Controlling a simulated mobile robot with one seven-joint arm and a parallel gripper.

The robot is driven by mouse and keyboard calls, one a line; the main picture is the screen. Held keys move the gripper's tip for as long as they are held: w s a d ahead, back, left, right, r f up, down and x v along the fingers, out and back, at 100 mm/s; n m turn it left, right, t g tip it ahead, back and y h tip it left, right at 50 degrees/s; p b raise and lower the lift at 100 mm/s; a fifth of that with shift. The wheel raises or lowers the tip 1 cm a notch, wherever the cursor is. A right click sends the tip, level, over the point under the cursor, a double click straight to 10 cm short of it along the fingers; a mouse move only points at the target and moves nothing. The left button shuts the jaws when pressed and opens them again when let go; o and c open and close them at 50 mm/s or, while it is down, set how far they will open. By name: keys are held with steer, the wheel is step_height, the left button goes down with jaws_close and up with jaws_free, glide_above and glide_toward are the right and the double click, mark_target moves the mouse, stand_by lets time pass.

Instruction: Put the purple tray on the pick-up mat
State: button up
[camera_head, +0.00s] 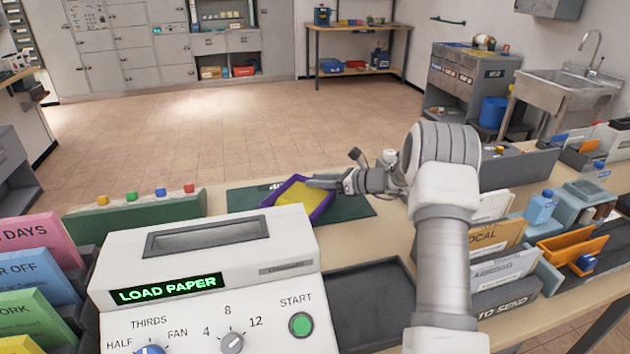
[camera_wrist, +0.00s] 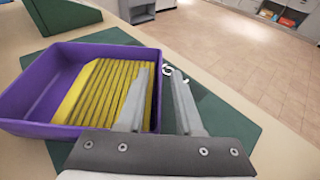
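The purple tray (camera_head: 322,208) sits over the dark green mat (camera_head: 243,199) behind the machine, and it also shows in the wrist view (camera_wrist: 30,95). It holds a yellow ribbed thing (camera_wrist: 95,92), perhaps a stack of folded paper. The mat's white lettering is too small to read. In the wrist view, my gripper (camera_wrist: 157,70) straddles the tray's right wall. One finger is inside the tray and the other outside, with gaps beside the wall. In the head view my gripper (camera_head: 312,182) is at the tray's right side.
A paper-folding machine (camera_head: 205,260) reading "LOAD PAPER" stands in front. A green block with coloured knobs (camera_head: 135,215) is left of the mat. A dark empty tray (camera_head: 370,300) lies right of the machine. Letter racks (camera_head: 500,270) line the right side.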

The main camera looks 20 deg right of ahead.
steer(key=p+v, duration=0.1)
steer(key=v, duration=1)
steer(key=shift+w, duration=0.1)
